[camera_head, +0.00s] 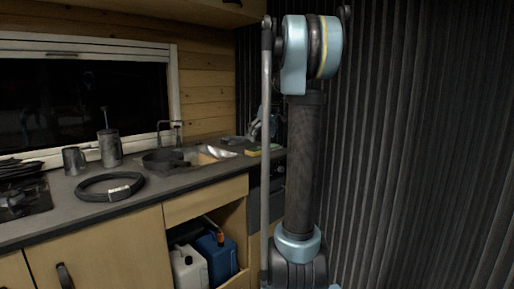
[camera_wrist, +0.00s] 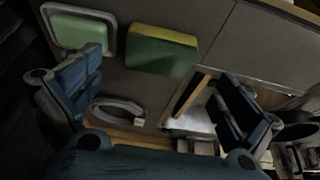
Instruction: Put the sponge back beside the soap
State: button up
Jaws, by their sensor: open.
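The sponge (camera_wrist: 162,50), a block with a yellow side and a green side, lies on the grey counter in the wrist view. It also shows in the head view (camera_head: 263,150) at the counter's right end, partly hidden by my arm. A pale green soap (camera_wrist: 76,30) sits in a light-rimmed dish left of the sponge in the wrist view, with a small gap between them. My gripper (camera_wrist: 155,82) is open and empty, its two fingers spread wide, with the sponge beyond the space between them. The soap is not clear in the head view.
A sink (camera_head: 200,157) with a tap is set in the counter. A dark coiled hose (camera_head: 110,187), a canister (camera_head: 110,148) and a mug (camera_head: 74,160) stand to the left. Below is an open cupboard with a blue jug (camera_head: 216,256) and a white jug (camera_head: 189,268).

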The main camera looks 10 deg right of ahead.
jog(key=shift+v, duration=2.65)
jog(key=s+a+f+m, duration=0.1)
jog(key=s+f, duration=0.3)
jog(key=s, duration=0.4)
jog(key=s+a+f+m+g+h, duration=0.1)
jog(key=s+f, duration=0.4)
jog(key=s, duration=0.3)
jog(key=s+a+f+m, duration=0.1)
jog(key=s+f+m, duration=0.1)
jog(key=s+f, duration=0.35)
jog(key=s+f+m+h, duration=0.1)
jog(key=s+f+m, duration=0.2)
jog(key=s+f, duration=1.2)
jog(key=s, duration=0.3)
jog(key=shift+s+f+g+h, duration=0.3)
